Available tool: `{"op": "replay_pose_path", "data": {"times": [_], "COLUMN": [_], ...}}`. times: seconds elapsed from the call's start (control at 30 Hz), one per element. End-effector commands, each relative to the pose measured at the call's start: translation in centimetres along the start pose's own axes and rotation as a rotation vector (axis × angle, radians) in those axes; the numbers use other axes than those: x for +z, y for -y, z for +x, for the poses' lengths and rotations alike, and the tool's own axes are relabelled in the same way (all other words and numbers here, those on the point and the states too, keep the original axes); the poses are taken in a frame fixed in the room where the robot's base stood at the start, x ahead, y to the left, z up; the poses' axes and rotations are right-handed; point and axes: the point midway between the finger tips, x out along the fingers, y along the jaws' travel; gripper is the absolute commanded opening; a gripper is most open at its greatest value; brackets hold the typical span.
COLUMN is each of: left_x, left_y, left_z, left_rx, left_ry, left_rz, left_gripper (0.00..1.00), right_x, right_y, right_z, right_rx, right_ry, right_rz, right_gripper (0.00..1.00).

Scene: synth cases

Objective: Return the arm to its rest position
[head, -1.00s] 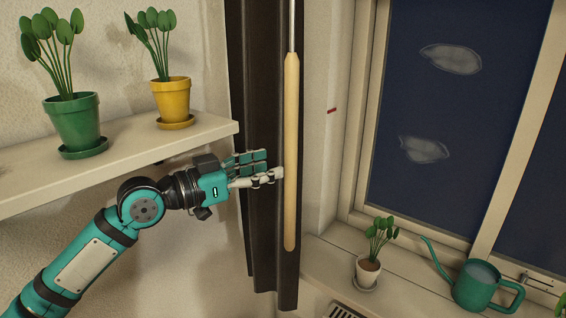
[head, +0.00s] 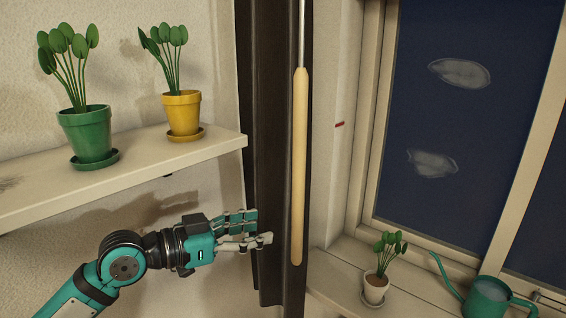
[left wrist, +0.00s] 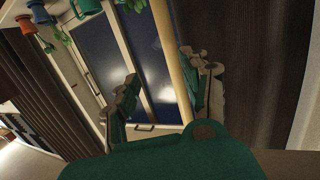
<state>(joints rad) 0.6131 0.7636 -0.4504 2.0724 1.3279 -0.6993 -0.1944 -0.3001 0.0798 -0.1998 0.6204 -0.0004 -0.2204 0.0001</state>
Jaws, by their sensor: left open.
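My left gripper (head: 250,232) is open and empty in the head view. It is below the shelf, in front of the dark curtain and just left of a wooden rod (head: 300,165) that hangs upright on a thin metal stem. A small gap shows between the fingertips and the rod. In the left wrist view my open fingers (left wrist: 160,95) stand apart, and the rod (left wrist: 172,60) appears between them, nearer the right finger; its depth there is unclear. My right gripper is in neither view.
A shelf (head: 150,158) above my left arm holds a green pot (head: 85,135) and a yellow pot (head: 182,112) with plants. The windowsill (head: 335,270) at right bears a small white pot (head: 375,289) and a green watering can (head: 488,298). The dark curtain (head: 270,120) hangs behind the rod.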

Motion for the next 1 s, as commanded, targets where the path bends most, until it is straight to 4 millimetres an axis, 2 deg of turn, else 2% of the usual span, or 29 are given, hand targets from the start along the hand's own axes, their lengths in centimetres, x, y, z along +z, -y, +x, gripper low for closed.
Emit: {"op": "replay_pose_path", "data": {"times": [0.03, 0.1, 0.17, 0.2, 0.27, 0.3, 0.4, 0.5, 0.6, 0.8, 0.93, 0.97, 1.0], "left_x": [3.7, 8.4, 12.2, 14.7, 18.2, 20.5, 25.6, 29.4, 32.3, 36.0, 37.6, 38.1, 39.3], "left_y": [-1.6, -3.3, -4.7, -5.5, -6.7, -7.4, -9.2, -10.6, -12.0, -14.8, -16.6, -16.8, -16.2], "left_z": [0.6, 0.8, 0.6, 0.2, -0.8, -1.7, -4.6, -7.8, -11.0, -16.8, -20.4, -20.9, -20.2], "left_rx": [0.005, -0.016, -0.046, -0.072, -0.118, -0.155, -0.255, -0.349, -0.430, -0.566, -0.644, -0.658, -0.650], "left_ry": [0.057, 0.144, 0.219, 0.272, 0.350, 0.406, 0.548, 0.674, 0.784, 0.968, 1.076, 1.095, 1.094], "left_rz": [-0.023, -0.038, -0.059, -0.075, -0.108, -0.133, -0.205, -0.273, -0.335, -0.441, -0.502, -0.512, -0.506], "left_gripper": [0.47, 0.47, 0.47, 0.47, 0.47, 0.47, 0.47, 0.47, 0.47, 0.47, 0.47, 0.47, 0.47], "right_x": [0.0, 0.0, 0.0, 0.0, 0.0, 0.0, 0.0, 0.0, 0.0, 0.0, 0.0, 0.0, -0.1], "right_y": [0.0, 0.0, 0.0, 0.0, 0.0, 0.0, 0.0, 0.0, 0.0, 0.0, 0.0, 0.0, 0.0], "right_z": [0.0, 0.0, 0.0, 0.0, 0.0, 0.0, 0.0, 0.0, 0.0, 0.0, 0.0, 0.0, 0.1], "right_rx": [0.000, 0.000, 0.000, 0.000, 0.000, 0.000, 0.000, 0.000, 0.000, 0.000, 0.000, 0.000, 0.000], "right_ry": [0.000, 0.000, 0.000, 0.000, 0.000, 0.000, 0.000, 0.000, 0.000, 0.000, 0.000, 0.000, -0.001], "right_rz": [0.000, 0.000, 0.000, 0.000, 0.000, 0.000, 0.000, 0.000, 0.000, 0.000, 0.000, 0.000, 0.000], "right_gripper": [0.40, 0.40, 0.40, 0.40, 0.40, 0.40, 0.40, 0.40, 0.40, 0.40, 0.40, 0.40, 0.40]}}
